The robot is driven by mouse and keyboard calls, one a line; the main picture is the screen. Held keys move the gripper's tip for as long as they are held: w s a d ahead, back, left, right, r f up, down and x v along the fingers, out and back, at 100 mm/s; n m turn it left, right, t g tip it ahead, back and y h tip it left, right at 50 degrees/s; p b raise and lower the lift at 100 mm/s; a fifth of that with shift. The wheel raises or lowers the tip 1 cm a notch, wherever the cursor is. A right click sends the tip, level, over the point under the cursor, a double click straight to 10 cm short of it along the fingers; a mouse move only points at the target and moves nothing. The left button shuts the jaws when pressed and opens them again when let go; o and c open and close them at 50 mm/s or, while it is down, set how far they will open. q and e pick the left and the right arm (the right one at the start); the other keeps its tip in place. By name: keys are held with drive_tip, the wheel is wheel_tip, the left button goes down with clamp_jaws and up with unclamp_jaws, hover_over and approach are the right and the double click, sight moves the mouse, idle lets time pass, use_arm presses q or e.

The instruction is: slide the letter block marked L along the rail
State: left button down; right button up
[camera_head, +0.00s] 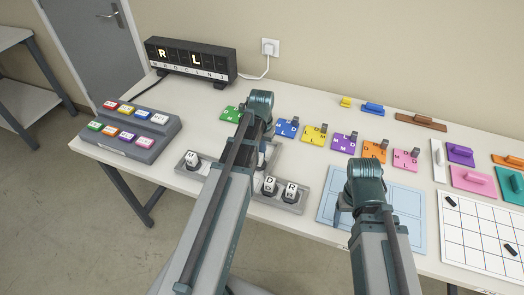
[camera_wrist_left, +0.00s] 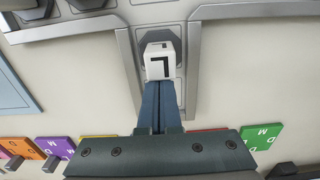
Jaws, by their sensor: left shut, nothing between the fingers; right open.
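The block marked L (camera_wrist_left: 160,60) is white on a dark grey base. It sits in the grey rail (camera_wrist_left: 205,60), in a short side branch, in the left wrist view. My left gripper (camera_wrist_left: 160,125) is shut and empty, its fingertips close against or just beside the block's near face; I cannot tell whether they touch. In the head view my left gripper (camera_head: 264,150) is mostly hidden by its arm, which also hides the L block. My right gripper (camera_head: 343,215) is open, over the light blue panel, its fingers partly hidden.
Other letter blocks stand in the rail's front channel: a D block (camera_head: 269,186), an R block (camera_head: 291,193) and a white block (camera_head: 191,160) at left. A black display (camera_head: 190,60) shows lit R and L. A button console (camera_head: 133,130) stands at left; coloured plates line the back.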

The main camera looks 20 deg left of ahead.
use_arm(q)
drive_tip(key=s, duration=0.7)
drive_tip(key=shift+s+d, duration=0.25)
drive_tip(key=shift+s, duration=0.1)
use_arm(e)
drive_tip(key=shift+s, duration=0.25)
use_arm(q)
drive_tip(key=shift+w, duration=0.15)
